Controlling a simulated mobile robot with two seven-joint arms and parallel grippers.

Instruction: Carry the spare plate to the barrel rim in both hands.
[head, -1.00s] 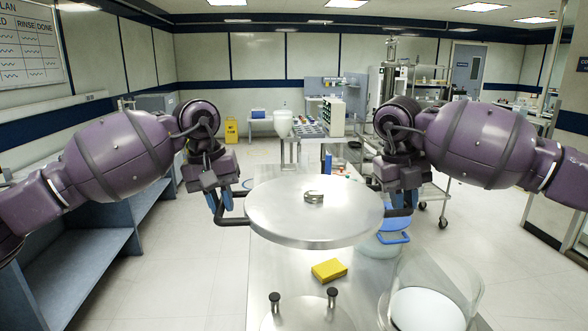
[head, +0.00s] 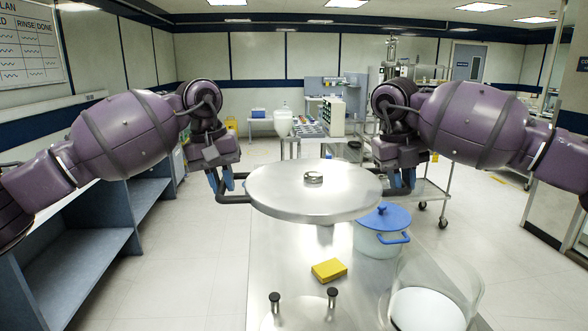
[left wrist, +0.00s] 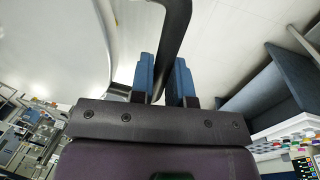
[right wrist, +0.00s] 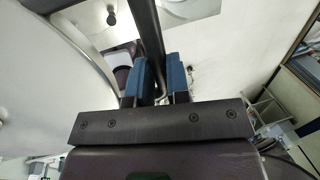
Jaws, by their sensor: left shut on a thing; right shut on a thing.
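The spare plate (head: 300,200) is a round steel disc with a small raised hub on top and a dark bar handle at each side. It looks about level and hangs above the steel table, touching nothing below that I can see. My left gripper (head: 222,182) is shut on its left handle, and the blue fingers show around the dark bar in the left wrist view (left wrist: 164,80). My right gripper (head: 403,182) is shut on its right handle, as the right wrist view (right wrist: 161,80) also shows. A clear open-topped cylinder, seemingly the barrel (head: 460,283), stands at the lower right.
The steel table (head: 275,262) holds a yellow sponge (head: 328,270) and a blue-lidded pot (head: 381,240) below the plate's right side. Another metal plate with two black knobs (head: 300,318) lies at the near edge. A blue-grey shelf bench (head: 85,255) stands left.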

